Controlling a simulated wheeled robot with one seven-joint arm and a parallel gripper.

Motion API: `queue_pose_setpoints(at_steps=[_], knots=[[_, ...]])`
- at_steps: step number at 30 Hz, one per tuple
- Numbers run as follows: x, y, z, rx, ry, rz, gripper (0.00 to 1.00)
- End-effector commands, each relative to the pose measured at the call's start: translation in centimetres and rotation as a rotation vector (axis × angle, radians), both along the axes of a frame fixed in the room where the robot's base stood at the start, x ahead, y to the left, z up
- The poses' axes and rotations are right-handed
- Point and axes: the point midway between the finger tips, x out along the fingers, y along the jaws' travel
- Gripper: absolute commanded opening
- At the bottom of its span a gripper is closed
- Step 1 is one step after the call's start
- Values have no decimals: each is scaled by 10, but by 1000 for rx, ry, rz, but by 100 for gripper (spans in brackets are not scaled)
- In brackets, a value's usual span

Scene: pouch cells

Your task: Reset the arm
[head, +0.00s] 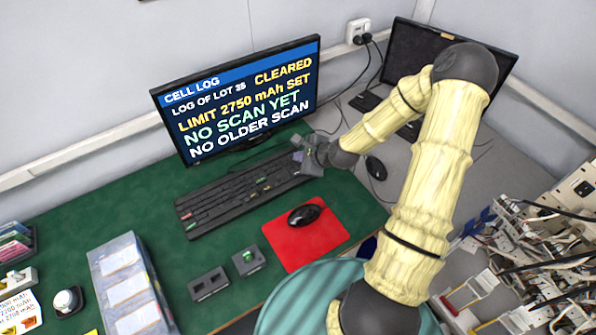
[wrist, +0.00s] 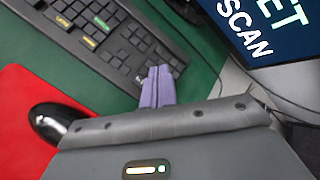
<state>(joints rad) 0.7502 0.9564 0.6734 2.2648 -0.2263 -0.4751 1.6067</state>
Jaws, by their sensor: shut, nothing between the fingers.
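My arm reaches in from the lower right in the head view, covered in a cream sleeve. My gripper (head: 308,158) is over the right end of the black keyboard (head: 240,195), close to it; I cannot tell whether it touches. In the wrist view the two purple fingers of my gripper (wrist: 158,72) are together, with nothing between them, over the keyboard's end (wrist: 95,45). The monitor (head: 240,95) stands behind and reads "CELL LOG", "LOG OF LOT 35 CLEARED", "LIMIT 2750 mAh SET", "NO SCAN YET", "NO OLDER SCAN".
A black mouse (head: 304,215) lies on a red mat (head: 283,243). Two small dark holders (head: 209,284) (head: 249,260) and a grey tray with white panels (head: 100,262) stand on the green mat. A second, dark monitor (head: 400,52) stands back right. Cabled equipment (head: 540,240) crowds the right.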

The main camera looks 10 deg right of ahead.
Motion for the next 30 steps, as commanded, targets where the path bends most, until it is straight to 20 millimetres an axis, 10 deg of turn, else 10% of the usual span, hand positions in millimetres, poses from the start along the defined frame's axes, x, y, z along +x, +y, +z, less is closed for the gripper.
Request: queue_pose_setpoints(at_steps=[17, 30], knots=[[-2, 0, 1, -21, 1, 19, 0], [-66, 5, 39, -594, 39, 640, 0]])
